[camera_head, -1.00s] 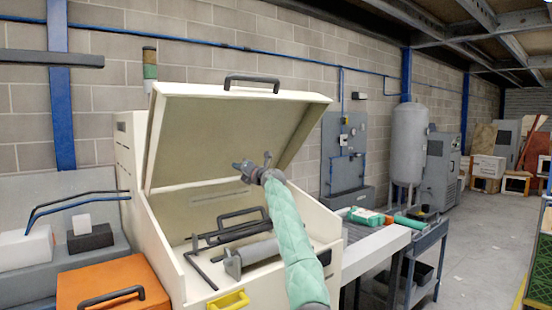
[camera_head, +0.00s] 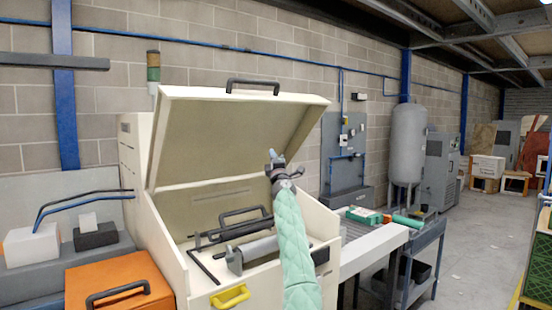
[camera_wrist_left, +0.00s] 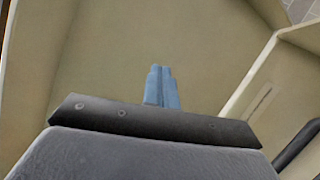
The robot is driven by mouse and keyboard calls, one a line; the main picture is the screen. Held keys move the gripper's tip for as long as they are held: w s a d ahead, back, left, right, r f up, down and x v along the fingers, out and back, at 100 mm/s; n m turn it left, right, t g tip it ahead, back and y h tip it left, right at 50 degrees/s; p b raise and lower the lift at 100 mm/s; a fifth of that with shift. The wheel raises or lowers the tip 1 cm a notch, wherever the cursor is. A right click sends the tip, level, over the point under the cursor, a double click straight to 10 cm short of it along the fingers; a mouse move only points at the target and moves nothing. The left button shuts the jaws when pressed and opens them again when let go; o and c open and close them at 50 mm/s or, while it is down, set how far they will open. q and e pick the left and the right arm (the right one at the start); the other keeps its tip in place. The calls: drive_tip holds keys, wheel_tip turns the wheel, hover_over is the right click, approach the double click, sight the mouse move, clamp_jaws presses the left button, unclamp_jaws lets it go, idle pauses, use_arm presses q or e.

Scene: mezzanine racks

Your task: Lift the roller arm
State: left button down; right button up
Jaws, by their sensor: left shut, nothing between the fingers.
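The roller arm (camera_head: 232,229), a dark bar with a raised black handle, lies low inside the cream machine (camera_head: 323,221), whose lid (camera_head: 235,137) stands open. A grey roller (camera_head: 261,247) lies in front of it. My left gripper (camera_head: 271,156) is shut and empty, above and to the right of the roller arm in the picture, in front of the raised lid. It touches neither the arm nor the roller. In the left wrist view its blue fingertips (camera_wrist_left: 161,86) are together against cream panels, and a dark bar shows at lower right. My right gripper is not in view.
An orange case (camera_head: 128,270) with a black handle stands at the lower left. A yellow handle (camera_head: 230,297) is on the machine's front. To the right, a bench (camera_head: 378,248) holds green items. The lid's black handle (camera_head: 252,84) sticks up above its edge.

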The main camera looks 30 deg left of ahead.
use_arm(q)
drive_tip(key=shift+w+d+f+m+t+h, duration=0.1)
drive_tip(key=shift+w+d+m+t+h, duration=0.1)
drive_tip(key=shift+d+m+t+h, duration=0.45)
drive_tip(key=shift+y, duration=0.25)
